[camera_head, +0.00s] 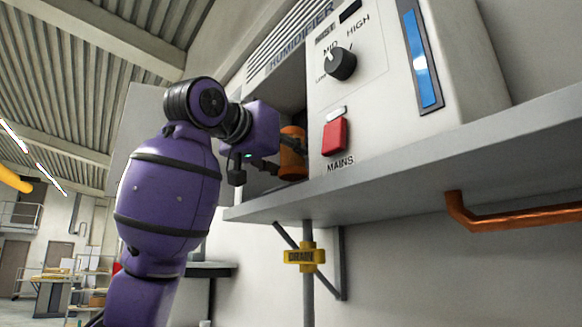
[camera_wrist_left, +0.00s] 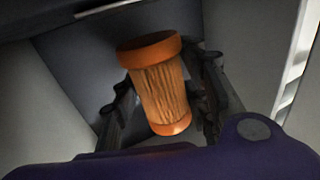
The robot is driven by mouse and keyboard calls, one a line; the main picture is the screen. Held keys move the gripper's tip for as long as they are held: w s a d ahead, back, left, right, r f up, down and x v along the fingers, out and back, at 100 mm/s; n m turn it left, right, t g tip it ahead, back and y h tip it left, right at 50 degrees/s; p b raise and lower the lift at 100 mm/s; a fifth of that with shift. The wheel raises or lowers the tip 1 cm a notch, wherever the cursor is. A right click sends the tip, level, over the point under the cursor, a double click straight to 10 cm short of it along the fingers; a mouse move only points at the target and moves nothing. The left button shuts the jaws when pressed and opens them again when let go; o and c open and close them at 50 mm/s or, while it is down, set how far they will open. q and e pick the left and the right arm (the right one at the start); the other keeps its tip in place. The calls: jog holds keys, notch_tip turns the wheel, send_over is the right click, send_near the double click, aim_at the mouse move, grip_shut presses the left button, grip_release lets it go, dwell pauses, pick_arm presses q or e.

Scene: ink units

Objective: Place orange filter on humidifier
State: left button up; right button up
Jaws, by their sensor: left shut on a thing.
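The orange filter (camera_head: 292,153) is a ribbed cylinder with smooth orange end caps. My left gripper (camera_head: 284,158) is shut on it and holds it at the opening in the left part of the humidifier (camera_head: 375,85). In the left wrist view the filter (camera_wrist_left: 158,85) stands slightly tilted between the two dark fingers of the gripper (camera_wrist_left: 165,92), with grey walls around it. I cannot tell whether the filter touches the inside of the humidifier. My right gripper is not in view.
The humidifier stands on a grey shelf (camera_head: 400,165). Its front has a black knob (camera_head: 341,64), a red mains switch (camera_head: 335,137) and a blue gauge (camera_head: 421,58).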

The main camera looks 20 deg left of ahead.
pick_arm(q)
notch_tip(320, 180, down, 2)
jog(key=shift+w+a+f, duration=0.1)
jog(key=shift+f, duration=0.15)
jog(key=o, duration=1.3)
jog(key=shift+f, duration=0.15)
jog(key=shift+c, duration=0.2)
jog(key=shift+r, duration=0.2)
jog(key=v, duration=1.2)
